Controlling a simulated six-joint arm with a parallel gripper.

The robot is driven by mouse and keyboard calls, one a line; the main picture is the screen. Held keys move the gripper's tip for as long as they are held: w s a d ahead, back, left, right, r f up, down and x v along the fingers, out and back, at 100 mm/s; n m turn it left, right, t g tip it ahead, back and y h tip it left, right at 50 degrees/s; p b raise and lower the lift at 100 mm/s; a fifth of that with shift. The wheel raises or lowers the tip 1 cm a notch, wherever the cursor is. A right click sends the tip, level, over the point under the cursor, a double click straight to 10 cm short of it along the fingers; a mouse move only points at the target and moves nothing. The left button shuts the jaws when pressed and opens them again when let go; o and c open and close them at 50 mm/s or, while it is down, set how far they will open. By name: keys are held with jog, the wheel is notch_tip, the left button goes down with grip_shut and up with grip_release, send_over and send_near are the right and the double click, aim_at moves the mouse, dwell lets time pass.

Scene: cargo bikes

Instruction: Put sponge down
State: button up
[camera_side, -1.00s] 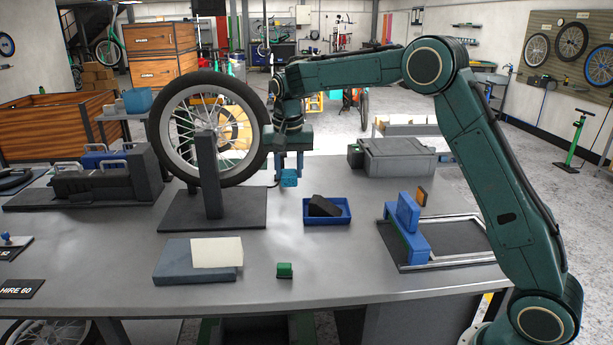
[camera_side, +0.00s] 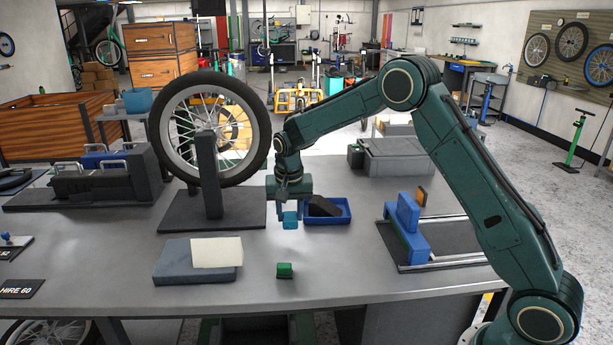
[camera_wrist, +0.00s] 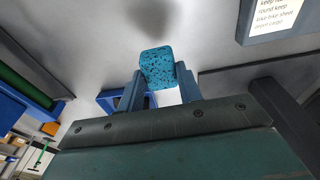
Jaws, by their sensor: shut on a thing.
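A blue speckled sponge (camera_wrist: 158,68) is held between the two fingers of my gripper (camera_wrist: 160,88) in the wrist view. In the side view, my gripper (camera_side: 289,212) is shut on the sponge (camera_side: 290,221), low over the grey bench, just left of the blue tray. I cannot tell whether the sponge touches the bench top. The blue tray (camera_side: 340,222) holds a dark block (camera_side: 322,206).
A wheel (camera_side: 212,128) stands upright in a black stand left of my gripper. A blue-grey slab with a pale sheet (camera_side: 216,252) lies at front left. A blue fixture (camera_side: 406,228) stands on a dark plate at right. The bench (camera_side: 335,265) is clear around the green block.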

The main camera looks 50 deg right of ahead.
aim_at(290, 217)
jog(key=shift+f, duration=1.7)
jog(key=shift+f, duration=2.15)
jog(key=shift+f, duration=0.15)
jog(key=o, duration=1)
jog(key=shift+c, duration=0.2)
jog(key=r, duration=0.7)
jog(key=s+a+r, duration=0.1)
jog(key=r, duration=0.2)
jog(key=shift+r, duration=0.2)
jog(key=shift+s+a+r, duration=0.15)
jog(key=shift+r, duration=0.8)
